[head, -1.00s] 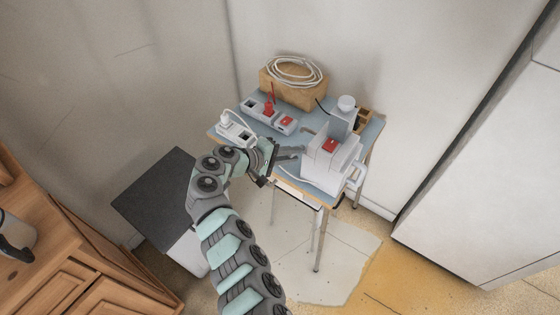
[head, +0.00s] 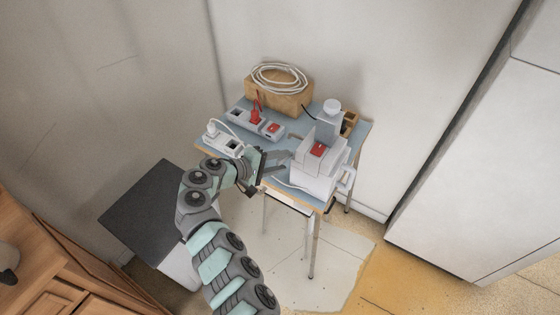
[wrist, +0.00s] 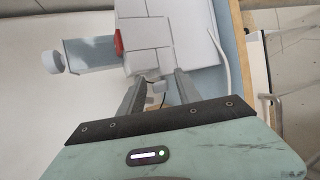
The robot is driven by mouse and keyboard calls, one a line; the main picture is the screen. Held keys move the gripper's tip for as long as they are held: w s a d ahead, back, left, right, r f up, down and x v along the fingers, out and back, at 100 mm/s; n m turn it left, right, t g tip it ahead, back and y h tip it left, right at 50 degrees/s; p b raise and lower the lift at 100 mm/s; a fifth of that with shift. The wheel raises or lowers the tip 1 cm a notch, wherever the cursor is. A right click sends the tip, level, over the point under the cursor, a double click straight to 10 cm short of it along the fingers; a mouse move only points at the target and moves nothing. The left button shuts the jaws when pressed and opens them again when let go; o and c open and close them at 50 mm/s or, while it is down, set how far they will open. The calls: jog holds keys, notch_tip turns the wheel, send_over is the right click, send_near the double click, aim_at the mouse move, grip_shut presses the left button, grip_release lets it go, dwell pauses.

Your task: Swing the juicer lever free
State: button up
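The juicer is a white blocky appliance (head: 318,172) with a red patch on top, standing at the right front of the small blue-topped table. It also shows at the top of the wrist view (wrist: 150,40). My gripper (head: 284,158) is at its left side, low over the tabletop, with the fingers pointing at it. In the wrist view my gripper (wrist: 160,88) has its two grey fingers apart. A small grey knob-like part (wrist: 152,75) shows between the fingertips; I cannot tell whether it is the lever or whether a finger touches it.
A white cable runs beside the juicer. A white cabinet (head: 470,170) stands at right.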

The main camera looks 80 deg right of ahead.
jog(key=shift+a, duration=0.1)
jog(key=v, duration=1)
jog(key=shift+w+a+r, duration=0.15)
jog(key=shift+w+a, duration=0.05)
jog(key=shift+w, duration=0.05)
